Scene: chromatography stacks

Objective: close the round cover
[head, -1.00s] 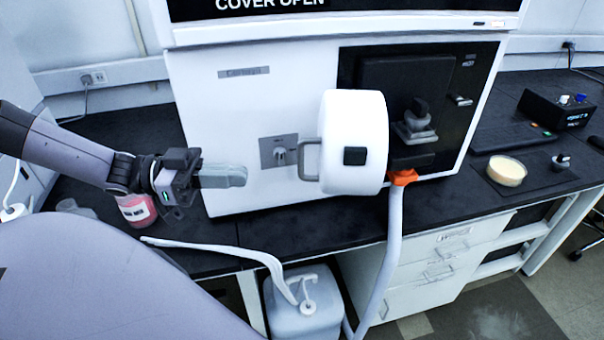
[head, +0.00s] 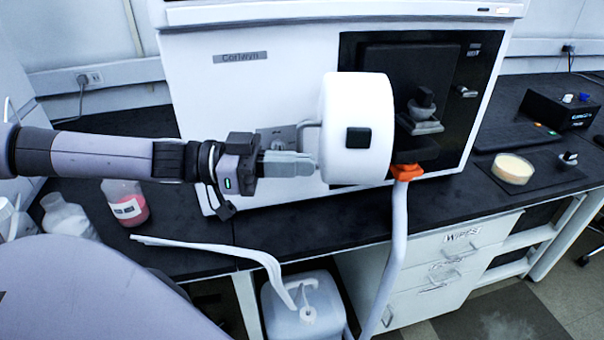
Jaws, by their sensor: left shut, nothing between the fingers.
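The round cover (head: 343,128) is a thick white disc with a small black square on its side. It stands swung open at the front of the white instrument (head: 240,90), left of a dark recessed panel (head: 455,85) with a metal fitting (head: 424,112). A grey handle (head: 308,124) sits on its left face, partly hidden by my gripper. My left gripper (head: 310,164) comes in from the left, shut and empty, with its fingertips at the cover's left face near the handle. I cannot tell whether they touch it. My right gripper is not in view.
An orange fitting (head: 407,172) with a white hose (head: 397,235) hangs below the cover. A bottle with pink liquid (head: 126,203) stands at left on the black bench. A jug (head: 305,305) stands below. A dish (head: 512,169) and black box (head: 560,108) are at right.

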